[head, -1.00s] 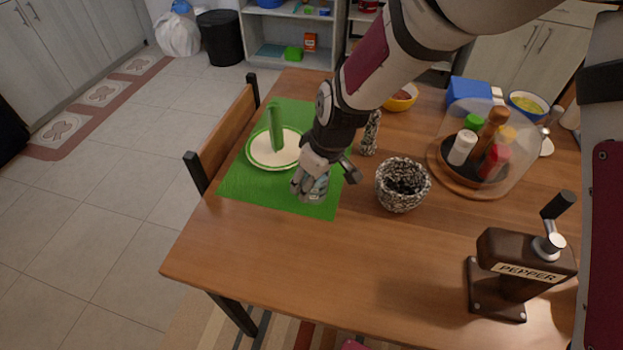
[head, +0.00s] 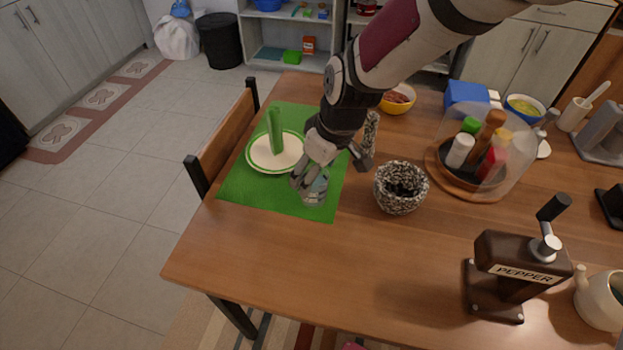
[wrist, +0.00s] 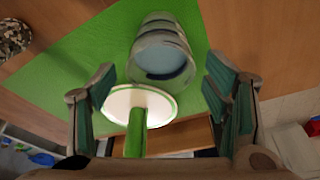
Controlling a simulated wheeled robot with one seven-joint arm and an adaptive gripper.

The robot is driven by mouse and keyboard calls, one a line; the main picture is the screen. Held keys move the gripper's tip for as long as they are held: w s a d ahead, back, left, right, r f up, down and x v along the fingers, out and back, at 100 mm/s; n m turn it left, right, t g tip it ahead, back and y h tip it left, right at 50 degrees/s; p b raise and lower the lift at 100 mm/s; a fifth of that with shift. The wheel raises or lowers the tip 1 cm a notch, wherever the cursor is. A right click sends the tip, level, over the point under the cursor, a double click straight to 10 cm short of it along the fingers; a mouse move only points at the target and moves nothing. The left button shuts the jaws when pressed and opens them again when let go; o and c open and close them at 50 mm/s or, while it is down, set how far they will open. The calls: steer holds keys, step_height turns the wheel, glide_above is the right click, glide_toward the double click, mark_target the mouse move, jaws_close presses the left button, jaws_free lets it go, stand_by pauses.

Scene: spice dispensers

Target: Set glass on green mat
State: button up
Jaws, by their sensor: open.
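The glass (head: 314,190) stands upright on the green mat (head: 243,190), near the mat's front right part. In the wrist view the glass (wrist: 163,50) is a clear, bluish, ribbed tumbler on the mat (wrist: 92,55), beyond the fingertips. My gripper (head: 308,180) is just above and around the near side of the glass in the head view, partly covering it. In the wrist view my gripper (wrist: 160,82) has its two fingers wide apart, with nothing between them gripped.
A plate (head: 262,160) with a green upright item (head: 274,130) is on the mat, left of my gripper. A speckled bowl (head: 400,203) and a speckled shaker (head: 369,135) stand to the right. A pepper grinder (head: 505,280) is at front right. The table's front middle is clear.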

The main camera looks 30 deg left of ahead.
mark_target(322, 199)
steer(key=v, duration=0.6)
steer(key=shift+d+r, duration=0.15)
steer(key=shift+r, duration=0.2)
steer(key=s+d+r+m+h, duration=0.1)
steer(key=d+r+m, duration=0.1)
steer(key=d+r, duration=0.35)
steer(key=s+d+r+m+t, duration=0.1)
steer(key=d+r+m, duration=0.1)
steer(key=d, duration=0.7)
steer(key=s+d+r+m+h, duration=0.1)
steer(key=d+r+m, duration=0.2)
steer(key=d, duration=0.4)
steer(key=s+d+r+m+h, duration=0.1)
steer(key=s+d+m, duration=0.7)
steer(key=s+d, duration=0.8)
steer(key=shift+s+d+r, duration=0.15)
steer(key=shift+s+r, duration=0.05)
steer(key=shift+r, duration=0.15)
steer(key=shift+r+p, duration=0.1)
steer(key=shift+p, duration=0.25)
step_height(322, 199, up, 11)
steer(key=t+p, duration=0.2)
steer(key=p, duration=0.7)
steer(key=shift+d+p, duration=0.15)
steer(key=shift+p, duration=0.15)
